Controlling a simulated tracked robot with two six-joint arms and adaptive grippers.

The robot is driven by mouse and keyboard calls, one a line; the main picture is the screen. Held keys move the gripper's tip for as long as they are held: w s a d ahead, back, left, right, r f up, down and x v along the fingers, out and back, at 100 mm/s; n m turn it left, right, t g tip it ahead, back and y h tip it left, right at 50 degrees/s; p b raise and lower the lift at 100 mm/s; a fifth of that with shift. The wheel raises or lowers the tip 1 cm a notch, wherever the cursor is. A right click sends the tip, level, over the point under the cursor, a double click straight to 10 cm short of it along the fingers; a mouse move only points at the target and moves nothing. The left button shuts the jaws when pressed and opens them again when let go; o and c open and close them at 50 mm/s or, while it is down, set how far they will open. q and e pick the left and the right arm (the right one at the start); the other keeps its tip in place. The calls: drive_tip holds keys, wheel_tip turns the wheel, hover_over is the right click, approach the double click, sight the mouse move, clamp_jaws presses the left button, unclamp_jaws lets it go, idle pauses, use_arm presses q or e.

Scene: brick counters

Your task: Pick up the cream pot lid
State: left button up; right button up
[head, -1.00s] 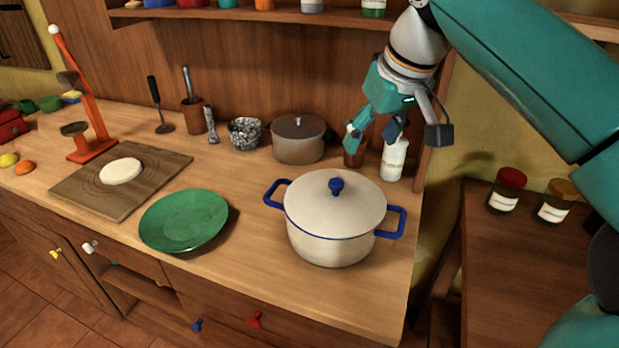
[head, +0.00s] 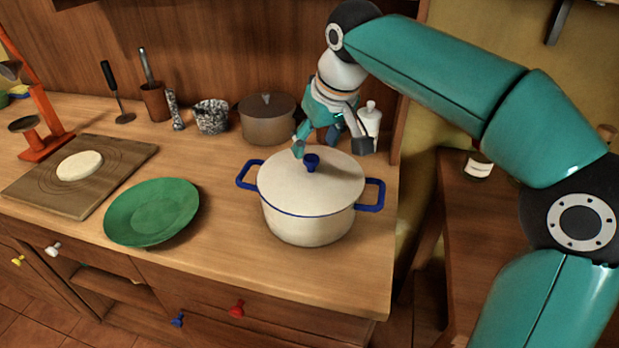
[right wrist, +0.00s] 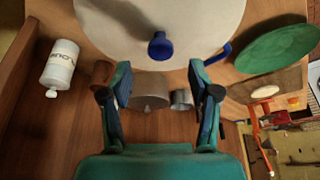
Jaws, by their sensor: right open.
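The cream pot lid (head: 288,182) sits on the cream pot (head: 305,228), with a blue knob (head: 311,162) at its centre. The pot has blue side handles and stands on the wooden counter. In the right wrist view the lid (right wrist: 200,25) fills the top, with its blue knob (right wrist: 160,46) pointing toward the jaws. My right gripper (head: 316,146) is open and empty, just behind and above the knob in the head view. In the wrist view its two fingers (right wrist: 158,72) are spread wide, with the knob beyond the tips, roughly midway between them. My left gripper is not in view.
A green plate (head: 152,212) lies left of the pot. A brown lidded pot (head: 267,120) and a white bottle (head: 369,120) stand behind it. A board with dough (head: 80,166) is farther left. The counter front by the pot is clear.

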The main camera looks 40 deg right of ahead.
sight(312, 157)
drive_tip(key=shift+b+x, duration=0.35)
drive_tip(key=shift+x, duration=2.3)
drive_tip(key=shift+s, duration=0.2)
clamp_jaws()
